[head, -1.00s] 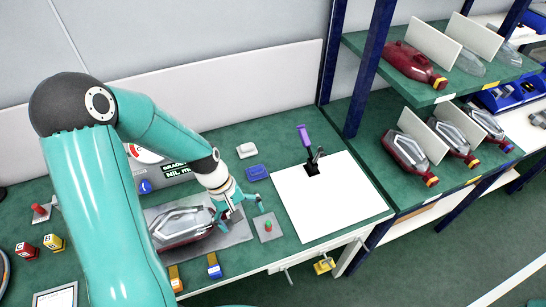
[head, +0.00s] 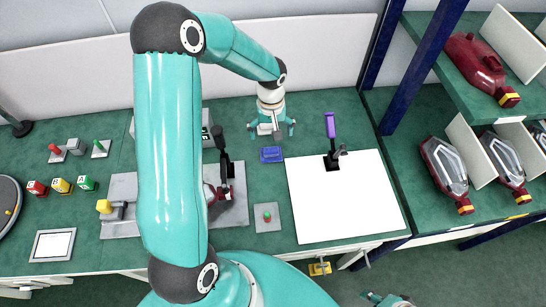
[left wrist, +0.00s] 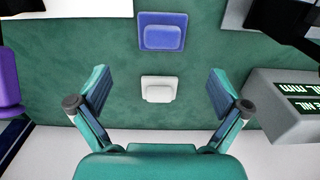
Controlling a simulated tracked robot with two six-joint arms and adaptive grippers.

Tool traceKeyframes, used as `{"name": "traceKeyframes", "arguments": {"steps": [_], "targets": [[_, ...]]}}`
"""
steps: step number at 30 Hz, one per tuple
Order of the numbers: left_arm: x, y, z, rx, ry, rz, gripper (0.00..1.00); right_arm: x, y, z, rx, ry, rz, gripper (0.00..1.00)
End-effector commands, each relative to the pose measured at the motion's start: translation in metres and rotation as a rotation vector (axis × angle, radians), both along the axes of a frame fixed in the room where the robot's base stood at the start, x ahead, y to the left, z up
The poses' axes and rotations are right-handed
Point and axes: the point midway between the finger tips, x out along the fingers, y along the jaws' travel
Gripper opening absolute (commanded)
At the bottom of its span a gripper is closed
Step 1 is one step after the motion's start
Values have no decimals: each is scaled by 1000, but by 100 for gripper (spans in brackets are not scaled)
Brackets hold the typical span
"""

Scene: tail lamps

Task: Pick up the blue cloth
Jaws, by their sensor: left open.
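The blue cloth (head: 271,154) is a small folded pad lying flat on the green bench, left of the white board. In the left wrist view the blue cloth (left wrist: 162,18) lies at the top, beyond the fingertips. My left gripper (head: 271,128) points down just behind the blue cloth and apart from it. In the left wrist view my left gripper (left wrist: 157,85) is open and empty, with a white folded cloth (left wrist: 159,89) between its fingers. In the head view the white cloth is mostly hidden by the gripper. My right gripper (head: 387,299) is partly cut off at the bottom edge.
A small grey plate (head: 267,218) with a red-green button is in front. My left arm partly hides a red lamp. Shelves (head: 475,125) stand right.

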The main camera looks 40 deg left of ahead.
Motion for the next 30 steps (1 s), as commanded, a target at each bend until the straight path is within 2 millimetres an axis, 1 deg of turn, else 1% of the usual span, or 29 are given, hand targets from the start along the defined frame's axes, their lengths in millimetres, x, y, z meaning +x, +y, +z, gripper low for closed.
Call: {"name": "traceKeyframes", "arguments": {"steps": [1, 3, 12, 14, 18, 21, 24, 30], "targets": [[-1, 0, -15, -1, 1, 1, 100, 0, 0, -11, 0, 0, 0, 40], [-1, 0, -23, 0, 0, 0, 100, 0, 0, -15, 0, 0, 0, 40], [-1, -1, -39, -1, -1, 0, 100, 0, 0, -21, 0, 0, 0, 40], [-2, -2, -46, -1, 0, 1, 100, 0, 0, -25, 0, 0, 0, 40], [-5, -6, -67, -2, 1, 0, 100, 0, 0, -34, 0, 0, 0, 40], [-5, -5, -80, -1, 1, 2, 100, 0, 0, -40, 0, 0, 0, 40], [-4, -5, -84, -1, -1, 2, 100, 0, 0, -41, 0, 0, 0, 40], [-5, -4, -83, 0, -1, 3, 100, 0, 0, -40, 0, 0, 0, 40]]}}
